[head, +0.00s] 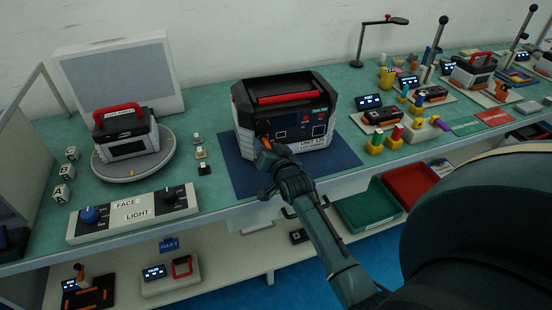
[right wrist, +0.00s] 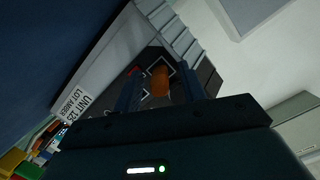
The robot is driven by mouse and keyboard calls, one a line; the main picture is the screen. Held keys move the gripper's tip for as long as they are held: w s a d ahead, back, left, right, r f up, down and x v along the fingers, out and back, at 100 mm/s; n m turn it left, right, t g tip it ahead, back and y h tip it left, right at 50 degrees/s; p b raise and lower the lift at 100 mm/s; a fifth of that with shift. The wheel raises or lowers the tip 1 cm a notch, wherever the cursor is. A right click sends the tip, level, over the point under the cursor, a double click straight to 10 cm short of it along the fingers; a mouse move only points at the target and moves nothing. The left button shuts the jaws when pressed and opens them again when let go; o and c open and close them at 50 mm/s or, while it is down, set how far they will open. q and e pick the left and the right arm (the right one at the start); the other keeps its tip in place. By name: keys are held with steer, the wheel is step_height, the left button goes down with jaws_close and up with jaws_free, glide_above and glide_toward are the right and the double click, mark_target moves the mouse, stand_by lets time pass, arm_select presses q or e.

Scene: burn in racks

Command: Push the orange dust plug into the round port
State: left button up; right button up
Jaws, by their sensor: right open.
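The orange dust plug (head: 266,144) shows at the left part of that front. My right gripper (head: 268,152) is at the front face, around the plug. In the right wrist view the orange plug (right wrist: 160,80) sits between the two open fingers, against a white-outlined square on the panel. The plug covers the round port, and I cannot tell how deep it sits. My left gripper is not in view.
The blue mat (head: 335,158) lies under the unit. A turntable (head: 150,165) with another device stands to the left, behind a panel with knobs (head: 130,212). Small fixtures (head: 375,143) stand to the right. Green (head: 368,207) and red (head: 410,180) trays are below.

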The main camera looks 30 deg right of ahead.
steer(key=p+v, duration=0.4)
steer(key=v, duration=0.9)
steer(key=s+a+f+n+g+y, duration=0.5)
steer(key=s+a+f+n, duration=0.6)
steer(key=s+a, duration=0.3)
steer(key=shift+s+a+f+g+y, duration=0.25)
steer(key=shift+s+g+y, duration=0.2)
steer(key=shift+s, duration=0.65)
steer(key=shift+c, duration=0.4)
